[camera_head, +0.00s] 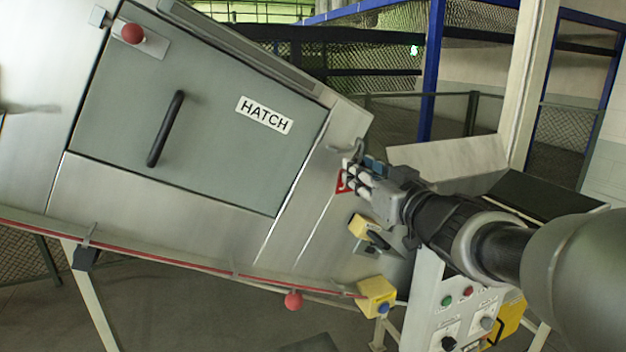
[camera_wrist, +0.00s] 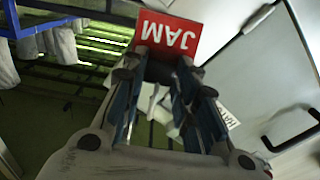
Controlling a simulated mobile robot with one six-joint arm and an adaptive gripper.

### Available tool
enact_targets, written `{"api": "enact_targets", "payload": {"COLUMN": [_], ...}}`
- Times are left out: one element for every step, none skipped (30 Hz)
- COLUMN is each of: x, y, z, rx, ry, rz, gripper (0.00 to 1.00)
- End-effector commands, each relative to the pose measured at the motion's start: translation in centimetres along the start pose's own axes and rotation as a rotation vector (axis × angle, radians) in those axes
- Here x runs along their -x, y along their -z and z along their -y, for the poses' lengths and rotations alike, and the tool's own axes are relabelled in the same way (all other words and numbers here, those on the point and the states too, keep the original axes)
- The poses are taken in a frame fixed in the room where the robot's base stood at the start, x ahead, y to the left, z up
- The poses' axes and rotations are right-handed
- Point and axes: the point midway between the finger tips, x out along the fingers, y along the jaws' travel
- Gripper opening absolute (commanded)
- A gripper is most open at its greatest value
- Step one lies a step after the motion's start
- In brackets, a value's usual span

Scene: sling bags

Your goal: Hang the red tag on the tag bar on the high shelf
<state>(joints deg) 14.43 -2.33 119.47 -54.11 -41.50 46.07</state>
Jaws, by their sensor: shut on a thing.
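The red tag (camera_wrist: 172,36), lettered JAM, shows upside down at the tips of my gripper (camera_wrist: 157,68) in the wrist view. My gripper's fingers are closed on its edge. In the head view my gripper (camera_head: 358,176) is right of centre, in front of the machine's right end. A small part of the red tag (camera_head: 341,183) shows beside the fingertips there, and the fingers hide the rest. I cannot make out the tag bar or the high shelf in either view.
The grey hatch (camera_head: 222,118) has a black handle (camera_head: 166,128). A yellow switch box (camera_head: 376,297) and red ball (camera_head: 293,300) are low on the machine. A control panel (camera_head: 452,312) stands below my arm. A pale post (camera_head: 528,85) rises behind my arm.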

Motion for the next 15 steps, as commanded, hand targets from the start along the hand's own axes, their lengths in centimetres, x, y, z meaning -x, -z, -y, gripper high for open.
{"api": "enact_targets", "payload": {"x": [0.3, 0.5, 0.7, 0.8, 0.9, 1.1, 1.3, 1.4, 1.6, 1.8, 1.9, 2.1, 2.2, 2.3, 2.4], "y": [0.1, 0.1, 0.1, 0.1, 0.0, 0.0, 0.0, 0.0, 0.0, 0.0, 0.0, 0.0, 0.0, 0.0, -0.1], "z": [-0.1, -0.1, -0.1, -0.1, -0.1, -0.1, -0.1, -0.1, -0.1, -0.1, -0.1, -0.1, -0.1, 0.0, 0.0], "rx": [0.0, 0.0, 0.0, 0.0, -0.001, -0.001, -0.001, -0.001, -0.001, -0.001, -0.001, 0.0, -0.001, -0.001, -0.001], "ry": [-0.001, -0.001, -0.002, -0.002, -0.002, -0.002, -0.002, -0.002, -0.002, -0.002, -0.002, -0.001, -0.001, -0.001, -0.001], "rz": [0.0, 0.0, 0.0, 0.0, 0.001, 0.001, 0.001, 0.002, 0.001, 0.001, 0.001, 0.001, 0.001, 0.001, 0.002], "gripper": [0.0, 0.0, 0.0, 0.0, 0.0, 0.0, 0.0, 0.0, 0.0, 0.0, 0.0, 0.0, 0.0, 0.0, 0.0]}}
